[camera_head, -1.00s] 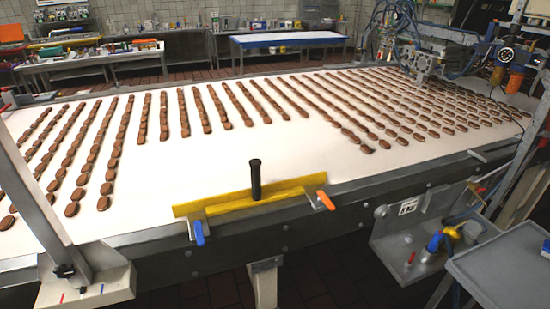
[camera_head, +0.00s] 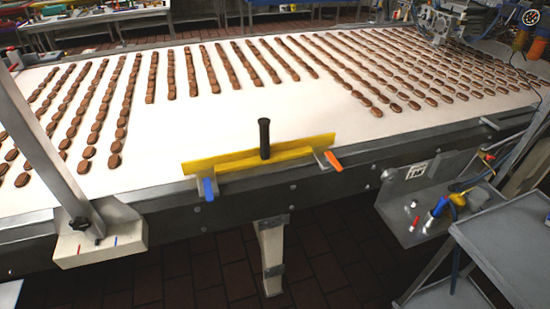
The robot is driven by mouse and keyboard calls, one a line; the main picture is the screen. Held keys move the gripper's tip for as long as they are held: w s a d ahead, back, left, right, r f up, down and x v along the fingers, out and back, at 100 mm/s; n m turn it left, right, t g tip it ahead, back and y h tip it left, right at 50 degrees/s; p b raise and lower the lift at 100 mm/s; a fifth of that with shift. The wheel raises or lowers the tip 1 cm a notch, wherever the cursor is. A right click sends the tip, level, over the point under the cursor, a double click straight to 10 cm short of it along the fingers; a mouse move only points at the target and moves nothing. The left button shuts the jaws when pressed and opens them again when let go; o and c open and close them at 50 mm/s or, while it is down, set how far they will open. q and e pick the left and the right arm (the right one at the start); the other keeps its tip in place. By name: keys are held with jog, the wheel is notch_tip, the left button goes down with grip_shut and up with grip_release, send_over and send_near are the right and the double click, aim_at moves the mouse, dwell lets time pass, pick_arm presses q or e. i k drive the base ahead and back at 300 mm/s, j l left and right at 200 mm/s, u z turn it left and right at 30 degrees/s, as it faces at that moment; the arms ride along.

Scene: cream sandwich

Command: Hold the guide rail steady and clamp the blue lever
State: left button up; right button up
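The yellow guide rail (camera_head: 222,162) sits along the near edge of the white conveyor belt, with a black upright handle (camera_head: 264,138) at its middle. The blue lever (camera_head: 208,189) hangs at the rail's left end, over the conveyor's metal side. An orange lever (camera_head: 333,161) sits at the rail's right end and points down to the right. Neither of my grippers shows in the view, and nothing touches the rail or the levers.
The white belt (camera_head: 200,125) carries rows of brown biscuits (camera_head: 165,75), with bare belt behind the rail. A slanted metal post (camera_head: 45,150) stands on the left. A bracket shelf with a blue-and-yellow tool (camera_head: 437,207) and a grey cart (camera_head: 515,250) are on the right.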

aim_at(209, 197)
jog(key=i+l+u, duration=0.15)
jog(key=i+u, duration=0.25)
jog(key=i+l+u, duration=0.35)
jog(key=i+j, duration=0.05)
jog(key=j, duration=0.05)
